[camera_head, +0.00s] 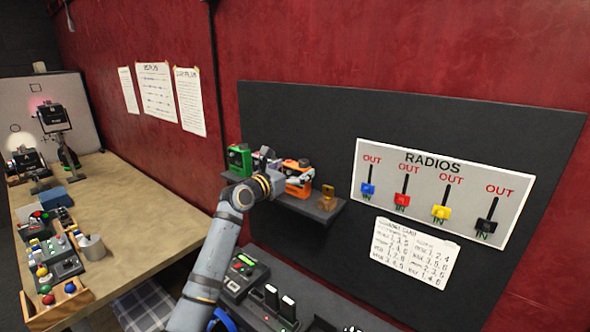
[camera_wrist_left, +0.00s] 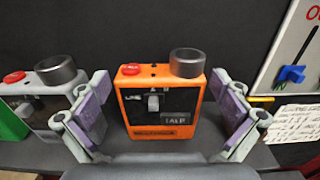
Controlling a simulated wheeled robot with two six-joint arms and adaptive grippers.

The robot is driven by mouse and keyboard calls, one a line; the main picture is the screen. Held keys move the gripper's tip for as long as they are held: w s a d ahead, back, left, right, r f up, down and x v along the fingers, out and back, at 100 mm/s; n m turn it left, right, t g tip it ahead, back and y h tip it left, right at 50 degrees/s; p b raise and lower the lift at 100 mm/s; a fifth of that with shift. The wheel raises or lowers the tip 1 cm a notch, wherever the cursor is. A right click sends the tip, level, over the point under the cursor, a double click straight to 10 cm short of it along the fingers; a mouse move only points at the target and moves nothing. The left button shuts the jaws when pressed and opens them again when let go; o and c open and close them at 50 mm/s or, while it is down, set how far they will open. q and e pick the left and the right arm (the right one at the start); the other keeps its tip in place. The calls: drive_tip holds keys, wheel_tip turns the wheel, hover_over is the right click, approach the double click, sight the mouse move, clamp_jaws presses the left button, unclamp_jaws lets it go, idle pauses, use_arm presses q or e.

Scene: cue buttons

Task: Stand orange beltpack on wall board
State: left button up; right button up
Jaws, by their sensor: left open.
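The orange beltpack (camera_head: 299,188) stands upright on the small dark shelf (camera_head: 332,214) of the black wall board (camera_head: 300,110). In the left wrist view the orange beltpack (camera_wrist_left: 160,103) shows its front, with a red button and a dark round knob on top. My left gripper (camera_head: 293,177) is at the shelf. In the left wrist view its open fingers (camera_wrist_left: 160,112) are on either side of the orange beltpack, with a visible gap on both sides. My right gripper is not in view.
A grey beltpack (camera_wrist_left: 50,105) and a green one (camera_head: 239,160) stand left of the orange one. A brass object (camera_head: 327,198) sits at the shelf's right end. A radios panel (camera_head: 440,195) is to the right. A wooden table (camera_head: 140,195) with devices is left.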

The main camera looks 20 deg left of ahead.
use_arm(q)
drive_tip(key=shift+b+v, duration=0.5)
drive_tip(key=shift+v, duration=0.55)
drive_tip(key=b+v, duration=0.2)
drive_tip(key=v, duration=0.4)
drive_tip(key=shift+s+a+f, duration=0.15)
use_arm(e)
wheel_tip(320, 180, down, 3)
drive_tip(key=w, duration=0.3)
use_arm(q)
drive_tip(key=p+v, duration=0.3)
drive_tip(key=p, duration=0.2)
drive_tip(key=shift+s+r, duration=0.35)
drive_tip(key=shift+s, duration=0.05)
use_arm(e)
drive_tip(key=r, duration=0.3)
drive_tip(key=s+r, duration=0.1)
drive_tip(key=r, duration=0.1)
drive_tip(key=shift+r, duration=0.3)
use_arm(q)
drive_tip(key=shift+w+f, duration=0.15)
drive_tip(key=shift+f, duration=0.05)
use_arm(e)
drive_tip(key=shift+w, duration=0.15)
